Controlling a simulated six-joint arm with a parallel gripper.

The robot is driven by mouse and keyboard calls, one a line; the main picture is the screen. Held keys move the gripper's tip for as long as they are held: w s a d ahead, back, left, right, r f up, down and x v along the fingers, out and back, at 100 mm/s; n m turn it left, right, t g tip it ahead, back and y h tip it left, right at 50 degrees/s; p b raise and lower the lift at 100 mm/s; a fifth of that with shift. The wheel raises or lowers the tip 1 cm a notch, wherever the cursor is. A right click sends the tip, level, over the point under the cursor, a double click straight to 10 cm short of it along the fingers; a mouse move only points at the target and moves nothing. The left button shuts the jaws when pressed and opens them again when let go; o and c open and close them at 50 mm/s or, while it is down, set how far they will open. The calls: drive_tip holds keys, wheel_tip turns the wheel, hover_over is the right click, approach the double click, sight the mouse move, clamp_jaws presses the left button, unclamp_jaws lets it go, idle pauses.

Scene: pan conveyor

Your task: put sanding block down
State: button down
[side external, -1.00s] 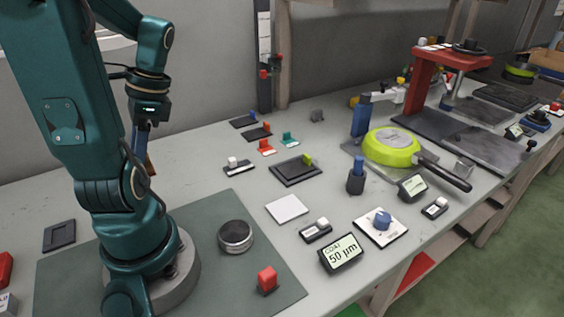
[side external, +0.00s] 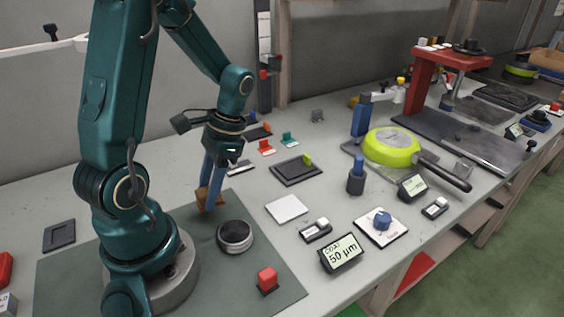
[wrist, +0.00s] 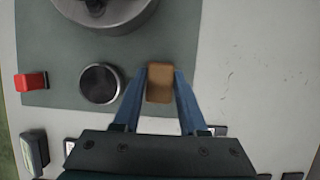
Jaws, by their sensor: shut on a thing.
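My gripper (side external: 210,192) is shut on a brown sanding block (side external: 203,200), with its blue fingers pointing down. In the wrist view the block (wrist: 160,83) sits between the two fingertips (wrist: 161,84). In the side view the block is low, near the back edge of the dark green mat (side external: 76,277). I cannot tell whether it touches the surface.
A round metal cup (side external: 235,236) stands close beside the block. A white square (side external: 287,208) and a dark tray (side external: 296,171) lie to the right. Bare table (wrist: 243,80) is beside the mat.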

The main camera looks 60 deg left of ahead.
drive_tip(key=shift+f, duration=1.5)
drive_tip(key=shift+f, duration=0.2)
drive_tip(key=shift+c, duration=2.2)
unclamp_jaws()
drive_tip(key=shift+r, duration=0.1)
drive_tip(key=v, duration=1.2)
drive_tip(key=s+d+r+t, duration=0.2)
drive_tip(key=d+r+t, duration=0.2)
drive_tip(key=d+t, duration=0.6)
drive_tip(key=shift+d, duration=1.15)
